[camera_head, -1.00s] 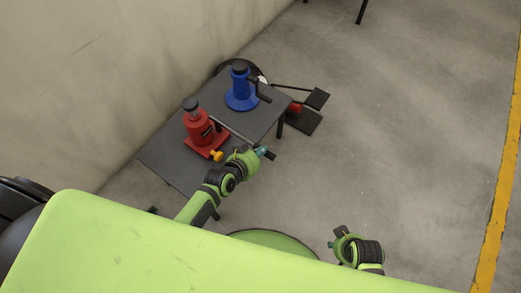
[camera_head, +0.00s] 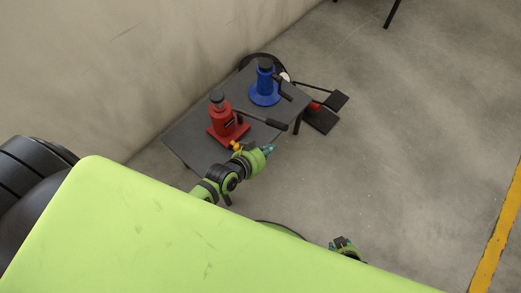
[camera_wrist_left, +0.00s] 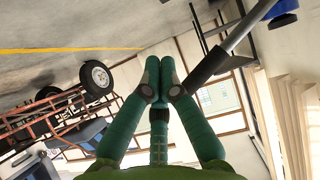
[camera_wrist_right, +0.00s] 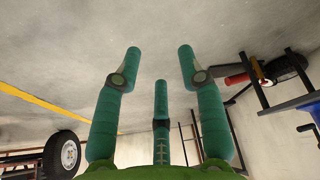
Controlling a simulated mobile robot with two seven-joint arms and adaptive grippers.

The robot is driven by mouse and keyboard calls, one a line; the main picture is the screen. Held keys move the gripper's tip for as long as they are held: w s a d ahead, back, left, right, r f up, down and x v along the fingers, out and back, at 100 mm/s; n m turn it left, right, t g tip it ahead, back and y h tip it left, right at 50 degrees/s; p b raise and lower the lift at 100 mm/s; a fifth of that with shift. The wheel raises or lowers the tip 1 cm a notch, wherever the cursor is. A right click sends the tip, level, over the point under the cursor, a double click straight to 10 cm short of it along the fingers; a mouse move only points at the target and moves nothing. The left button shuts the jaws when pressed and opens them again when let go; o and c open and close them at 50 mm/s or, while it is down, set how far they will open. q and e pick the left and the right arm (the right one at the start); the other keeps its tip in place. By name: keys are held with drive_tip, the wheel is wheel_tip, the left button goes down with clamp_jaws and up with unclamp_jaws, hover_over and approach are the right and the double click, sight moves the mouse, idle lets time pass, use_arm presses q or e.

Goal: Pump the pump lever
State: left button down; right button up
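The red pump jack (camera_head: 222,124) stands upright on the dark table. Its pump lever (camera_head: 262,120) reaches out to the right, with a dark grip at its end. My left gripper (camera_head: 269,149) is just below the lever grip in the head view, apart from it. In the left wrist view, the gripper's fingers (camera_wrist_left: 158,66) are closed together, with nothing seen between them. The lever (camera_wrist_left: 224,54) runs diagonally beside the right finger there; whether they touch is unclear. My right gripper (camera_wrist_right: 160,65) is open and empty, low in the head view (camera_head: 343,244).
The dark table (camera_head: 190,134) also carries a blue jack (camera_head: 264,88) with a dark handle. Black and red equipment (camera_head: 322,118) lies on the floor beyond the table. A wall closes off the left side. The floor on the right is clear.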

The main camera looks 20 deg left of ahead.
use_arm(q)
drive_tip(key=v, duration=0.4)
drive_tip(key=shift+s+r+p, duration=0.1)
drive_tip(key=shift+p, duration=0.3)
use_arm(e)
drive_tip(key=shift+w+d+t, duration=0.15)
drive_tip(key=shift+d+t, duration=0.05)
drive_tip(key=shift+t, duration=0.1)
idle(0.3)
